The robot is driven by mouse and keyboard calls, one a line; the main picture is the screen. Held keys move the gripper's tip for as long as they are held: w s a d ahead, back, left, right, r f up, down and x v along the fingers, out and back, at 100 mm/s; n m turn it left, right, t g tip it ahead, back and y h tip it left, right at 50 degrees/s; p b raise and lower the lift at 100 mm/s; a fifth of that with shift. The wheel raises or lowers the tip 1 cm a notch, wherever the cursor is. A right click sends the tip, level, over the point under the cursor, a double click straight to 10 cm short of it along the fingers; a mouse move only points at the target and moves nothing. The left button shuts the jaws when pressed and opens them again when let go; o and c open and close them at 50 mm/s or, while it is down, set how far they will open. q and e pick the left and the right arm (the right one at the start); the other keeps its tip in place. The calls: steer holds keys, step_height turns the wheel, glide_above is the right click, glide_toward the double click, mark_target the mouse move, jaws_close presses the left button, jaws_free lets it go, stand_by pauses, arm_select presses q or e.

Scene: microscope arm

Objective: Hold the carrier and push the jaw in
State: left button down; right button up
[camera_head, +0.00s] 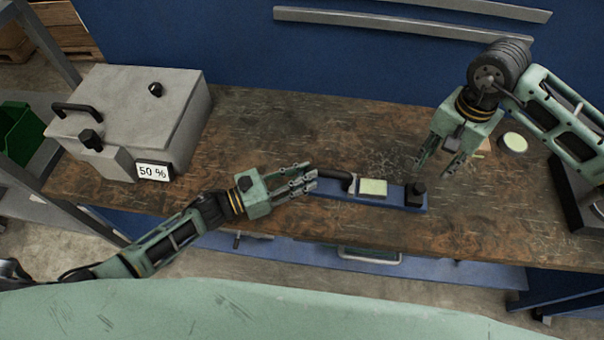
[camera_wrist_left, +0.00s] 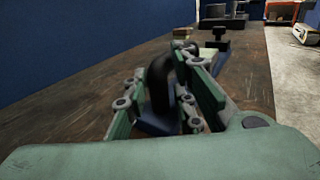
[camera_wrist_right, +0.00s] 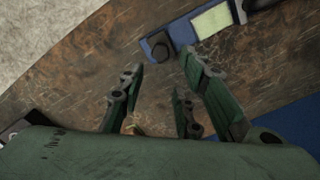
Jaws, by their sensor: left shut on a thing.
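The carrier (camera_head: 325,198) is a long blue bar lying near the front edge of the bench. It has a black bent handle (camera_head: 333,174) at its left end and a pale green pad (camera_head: 373,187) in the middle. A black block (camera_head: 415,192), probably the jaw, stands at its right end. My left gripper (camera_head: 308,180) is shut on the handle; the black handle (camera_wrist_left: 160,88) shows between its fingers in the left wrist view. My right gripper (camera_head: 446,165) is open and empty, above and right of the block. The right wrist view shows the block (camera_wrist_right: 160,46) beyond its fingertips.
A grey box (camera_head: 140,110) with knobs and a "50 %" sign (camera_head: 153,172) stands on the left of the bench (camera_head: 270,130). A round pale-topped disc (camera_head: 514,143) and a dark case (camera_head: 575,200) are at the right. The bench behind the carrier is clear.

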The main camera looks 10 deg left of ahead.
mark_target(416, 192)
steer(key=shift+c, duration=0.4)
stand_by(0.3)
steer(key=shift+d, duration=0.25)
steer(key=shift+c, duration=0.9)
steer(key=d+m+y, duration=0.1)
steer(key=d+m, duration=0.1)
steer(key=d, duration=0.1)
steer(key=w+d+m, duration=0.1)
steer(key=d+m, duration=0.2)
steer(key=d, duration=0.1)
steer(key=w+d+m+y, duration=0.1)
steer(key=d+m, duration=0.1)
steer(key=d, duration=0.2)
steer(key=shift+w+f+m+g+y, duration=0.1)
steer(key=shift+f+m+g+y, duration=0.2)
jaws_close()
steer(key=x, duration=0.9)
steer(key=shift+d+f, duration=0.1)
steer(key=shift+d, duration=0.2)
steer(key=a, duration=0.3)
steer(key=shift+s+f, duration=0.25)
steer(key=shift+s, duration=0.05)
steer(key=shift+s+a, duration=0.1)
steer(key=shift+a, duration=0.4)
